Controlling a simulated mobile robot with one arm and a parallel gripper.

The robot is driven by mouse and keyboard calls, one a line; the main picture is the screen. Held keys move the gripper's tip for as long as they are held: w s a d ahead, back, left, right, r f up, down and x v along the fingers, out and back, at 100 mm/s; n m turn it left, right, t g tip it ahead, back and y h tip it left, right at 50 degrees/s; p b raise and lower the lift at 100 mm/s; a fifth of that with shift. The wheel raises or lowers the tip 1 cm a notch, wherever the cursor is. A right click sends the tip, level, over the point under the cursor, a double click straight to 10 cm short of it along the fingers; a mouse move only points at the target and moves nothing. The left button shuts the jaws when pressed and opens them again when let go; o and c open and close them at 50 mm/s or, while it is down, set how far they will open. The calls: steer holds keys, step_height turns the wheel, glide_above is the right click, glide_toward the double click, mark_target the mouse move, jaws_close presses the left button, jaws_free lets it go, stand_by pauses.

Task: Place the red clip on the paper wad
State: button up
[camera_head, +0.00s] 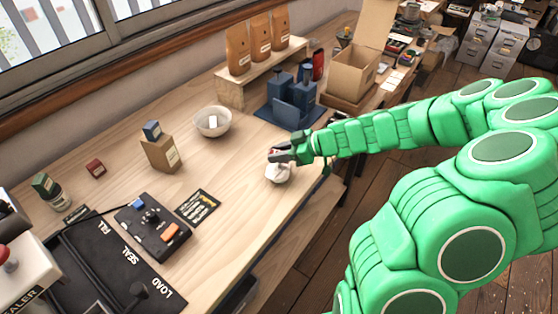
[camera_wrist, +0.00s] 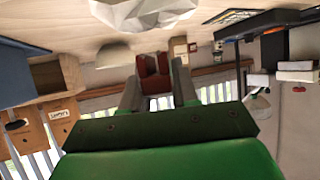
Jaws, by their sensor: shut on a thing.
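The red clip (camera_wrist: 153,75) is between the two fingers of my gripper (camera_wrist: 155,88) in the wrist view. In the head view only a little red of the clip (camera_head: 273,151) shows at the tips of my gripper (camera_head: 282,154). The paper wad (camera_head: 278,174) is a white crumpled lump on the wooden bench, just below my gripper in the head view. In the wrist view the wad (camera_wrist: 145,12) is at the top edge, partly cut off. I cannot tell whether the clip touches the wad.
A white bowl (camera_head: 226,130) with a white item inside stands left of my gripper. Blue blocks (camera_head: 293,98) stand behind it. A cardboard box (camera_head: 353,79) is at the back. A black control box (camera_head: 153,234) and a dark card (camera_head: 198,207) lie front left. The bench edge is close on the right.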

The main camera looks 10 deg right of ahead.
mark_target(279, 168)
steer(key=shift+f, duration=1.6)
steer(key=o, duration=1)
steer(key=shift+f, duration=0.1)
